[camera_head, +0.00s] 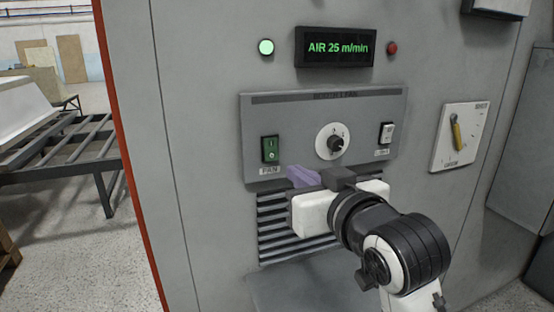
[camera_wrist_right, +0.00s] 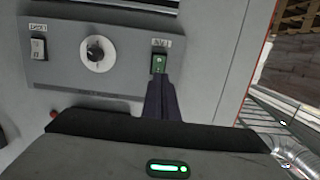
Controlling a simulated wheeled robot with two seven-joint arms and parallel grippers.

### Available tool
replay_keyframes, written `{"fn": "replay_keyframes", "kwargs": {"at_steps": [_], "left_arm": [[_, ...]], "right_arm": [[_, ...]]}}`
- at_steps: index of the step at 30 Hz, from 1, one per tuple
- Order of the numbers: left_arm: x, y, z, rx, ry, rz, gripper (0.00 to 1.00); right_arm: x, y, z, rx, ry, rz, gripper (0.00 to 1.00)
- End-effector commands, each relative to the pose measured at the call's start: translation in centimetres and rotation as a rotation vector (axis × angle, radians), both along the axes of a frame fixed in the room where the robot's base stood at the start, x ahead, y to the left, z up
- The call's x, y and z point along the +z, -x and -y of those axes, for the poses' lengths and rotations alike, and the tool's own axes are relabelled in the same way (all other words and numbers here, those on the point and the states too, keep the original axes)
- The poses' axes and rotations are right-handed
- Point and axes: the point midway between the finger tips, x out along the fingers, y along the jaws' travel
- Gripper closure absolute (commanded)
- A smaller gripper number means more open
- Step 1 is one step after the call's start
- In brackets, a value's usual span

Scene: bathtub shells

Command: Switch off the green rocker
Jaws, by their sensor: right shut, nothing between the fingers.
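The green rocker (camera_head: 270,149) sits at the left of a grey control panel (camera_head: 345,108), above a label reading FAN. In the right wrist view the green rocker (camera_wrist_right: 159,63) lies just beyond the fingertips. My right gripper (camera_head: 298,174) is shut and empty, its purple fingers below and slightly right of the rocker in the head view. In the wrist view the closed fingers (camera_wrist_right: 160,82) point at the rocker's edge; I cannot tell whether they touch it. My left gripper is not in view.
The panel also holds a round dial (camera_head: 335,142) and a white rocker (camera_head: 387,133). Above it are a display reading AIR 25 m/min (camera_head: 336,47), a lit green lamp (camera_head: 266,47) and a red lamp (camera_head: 392,48). A yellow-handled switch (camera_head: 457,135) is at right. Vent slats (camera_head: 275,225) lie below.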

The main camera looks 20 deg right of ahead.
Motion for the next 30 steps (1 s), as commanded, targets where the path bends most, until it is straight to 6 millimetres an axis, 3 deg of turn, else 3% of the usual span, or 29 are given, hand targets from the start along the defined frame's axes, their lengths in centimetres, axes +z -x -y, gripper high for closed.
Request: {"fn": "replay_keyframes", "kwargs": {"at_steps": [9,15,21,30], "left_arm": [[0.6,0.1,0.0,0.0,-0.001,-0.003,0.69],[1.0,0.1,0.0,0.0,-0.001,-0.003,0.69],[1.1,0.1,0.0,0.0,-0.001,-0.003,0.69],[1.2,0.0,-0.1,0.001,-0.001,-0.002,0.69]], "right_arm": [[-0.9,-6.9,-0.2,-0.002,0.001,-0.002,1.0],[-1.3,-10.0,-0.3,-0.002,0.001,-0.001,1.0],[-1.5,-11.2,-0.3,-0.001,0.0,0.0,1.0],[-1.6,-11.4,-0.3,-0.001,0.0,0.0,1.0]]}}
